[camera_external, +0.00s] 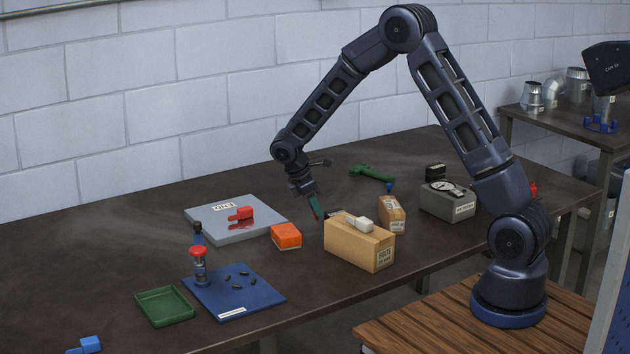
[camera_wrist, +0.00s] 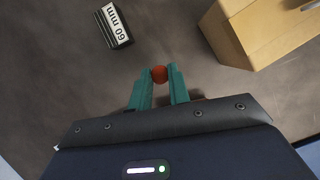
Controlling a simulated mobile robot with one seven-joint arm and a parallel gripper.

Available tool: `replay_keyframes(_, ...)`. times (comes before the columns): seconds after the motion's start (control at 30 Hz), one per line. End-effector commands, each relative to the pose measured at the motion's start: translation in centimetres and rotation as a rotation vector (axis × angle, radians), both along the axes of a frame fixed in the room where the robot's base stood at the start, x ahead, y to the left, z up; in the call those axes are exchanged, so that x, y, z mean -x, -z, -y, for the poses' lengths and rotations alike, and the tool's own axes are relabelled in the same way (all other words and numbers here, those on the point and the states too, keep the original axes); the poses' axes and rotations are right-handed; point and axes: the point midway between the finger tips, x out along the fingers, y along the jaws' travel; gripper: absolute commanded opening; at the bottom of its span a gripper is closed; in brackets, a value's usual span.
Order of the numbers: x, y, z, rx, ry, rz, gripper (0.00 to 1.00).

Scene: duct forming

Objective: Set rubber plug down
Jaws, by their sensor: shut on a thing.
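My gripper (camera_wrist: 160,82) has green fingers and is shut on a small round red-orange rubber plug (camera_wrist: 160,74), which shows between the fingertips in the wrist view. In the external view my gripper (camera_external: 317,209) points down over the dark table (camera_external: 130,240), left of and behind a cardboard box. The plug cannot be made out there. Bare table lies around the plug in the wrist view; I cannot tell whether the plug touches it.
The cardboard box (camera_external: 357,246) stands close on the right, also in the wrist view (camera_wrist: 250,35). A black block labelled 60 mm (camera_wrist: 117,35) lies nearby. An orange box (camera_external: 286,236), grey plate (camera_external: 210,228), blue mat (camera_external: 235,307) and green tray (camera_external: 165,306) are leftward.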

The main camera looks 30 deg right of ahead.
Motion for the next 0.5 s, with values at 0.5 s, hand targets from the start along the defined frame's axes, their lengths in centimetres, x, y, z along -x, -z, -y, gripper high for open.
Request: replay_keyframes(0.5, 0.0, 4.3, 0.0, 0.0, 0.0, 0.0, 0.0)
